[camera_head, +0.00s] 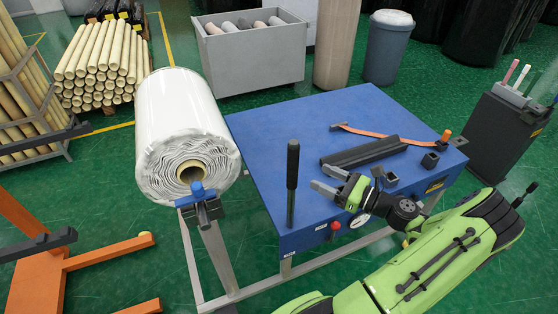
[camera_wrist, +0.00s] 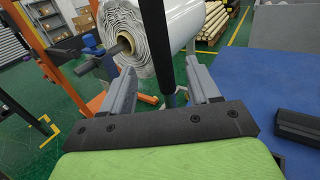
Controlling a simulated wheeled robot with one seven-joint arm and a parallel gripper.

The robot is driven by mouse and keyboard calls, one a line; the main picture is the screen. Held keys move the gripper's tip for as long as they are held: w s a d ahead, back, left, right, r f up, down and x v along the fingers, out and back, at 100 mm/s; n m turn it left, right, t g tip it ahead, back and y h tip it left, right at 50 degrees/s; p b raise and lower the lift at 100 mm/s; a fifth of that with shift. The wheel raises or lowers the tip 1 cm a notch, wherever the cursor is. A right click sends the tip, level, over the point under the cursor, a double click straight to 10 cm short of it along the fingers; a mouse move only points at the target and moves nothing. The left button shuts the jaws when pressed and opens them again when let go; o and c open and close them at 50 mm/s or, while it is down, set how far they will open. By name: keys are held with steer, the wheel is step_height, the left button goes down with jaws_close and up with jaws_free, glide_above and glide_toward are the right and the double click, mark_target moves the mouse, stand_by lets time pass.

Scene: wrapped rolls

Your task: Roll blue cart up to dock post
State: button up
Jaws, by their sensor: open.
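The blue cart appears to be the blue-topped bench (camera_head: 290,112) on a grey frame, in the middle of the head view. An upright black handle (camera_head: 292,185) stands at its near left corner. My gripper (camera_head: 328,180) is open and empty, just right of the handle, with its fingers pointing at it. In the wrist view, the handle (camera_wrist: 157,40) rises between the two fingers' directions; I cannot tell whether it is inside the jaws or just beyond them. No post is clearly marked as the dock post; a grey stand (camera_head: 218,255) with a blue clamp is left of the bench.
A large white wrapped roll (camera_head: 180,110) sits left of the bench. Black bars (camera_head: 365,152) and an orange strap (camera_head: 375,133) lie on the blue top. An orange frame (camera_head: 38,280) is at lower left. A grey bin (camera_head: 250,65) stands behind. Green floor shows between them.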

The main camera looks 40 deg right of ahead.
steer(key=x, duration=1.2)
steer(key=shift+w+b, duration=0.15)
steer(key=shift+b, duration=0.15)
steer(key=shift+a, duration=0.1)
jaws_close()
